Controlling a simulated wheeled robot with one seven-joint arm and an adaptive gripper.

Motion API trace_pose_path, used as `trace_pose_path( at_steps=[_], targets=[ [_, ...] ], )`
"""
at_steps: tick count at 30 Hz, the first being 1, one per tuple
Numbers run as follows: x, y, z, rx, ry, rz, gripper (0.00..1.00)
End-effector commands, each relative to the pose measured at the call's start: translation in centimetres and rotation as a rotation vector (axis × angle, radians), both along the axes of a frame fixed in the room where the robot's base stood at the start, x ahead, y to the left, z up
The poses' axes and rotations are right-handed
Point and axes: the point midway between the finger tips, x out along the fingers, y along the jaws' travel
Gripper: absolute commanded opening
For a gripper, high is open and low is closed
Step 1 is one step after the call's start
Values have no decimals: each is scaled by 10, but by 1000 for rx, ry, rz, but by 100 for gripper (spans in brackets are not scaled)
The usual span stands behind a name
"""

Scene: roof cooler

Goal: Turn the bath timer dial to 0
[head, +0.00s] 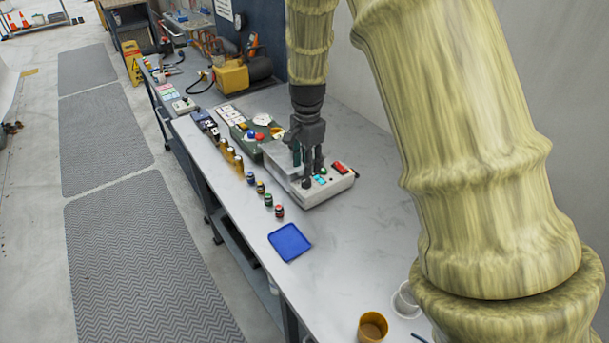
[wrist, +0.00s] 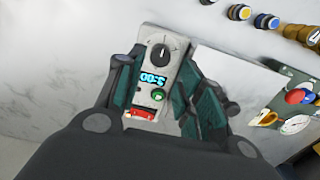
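The bath timer (head: 325,194) is a pale grey box on the bench. It has a lit cyan display (wrist: 153,78), a green button (wrist: 158,96) and a red switch (wrist: 144,112). Its dial (wrist: 159,54) is a round dark knob with a light pointer line, at the far end of the panel in the wrist view. My gripper (head: 312,178) points down over the box. In the wrist view my gripper (wrist: 162,62) is open, its two dark green-lined fingers apart with the panel and dial showing between them. I cannot tell whether they touch the dial. In the head view the gripper largely hides the dial.
A green unit (head: 250,134) with red and blue knobs stands behind the timer. Several small jars (head: 268,200) line the bench's left edge. A blue tray (head: 289,243) and an amber cup (head: 372,327) are nearer. The bench between tray and wall is clear.

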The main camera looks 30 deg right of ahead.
Motion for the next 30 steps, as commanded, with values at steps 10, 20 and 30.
trace_pose_path(
  at_steps=[10, 20, 30],
  targets=[
    [0, 1, -44, 1, 1, 1, 37],
    [0, 2, -58, 0, 0, 2, 37],
    [0, 2, -59, 0, -1, 2, 13]
  ],
)
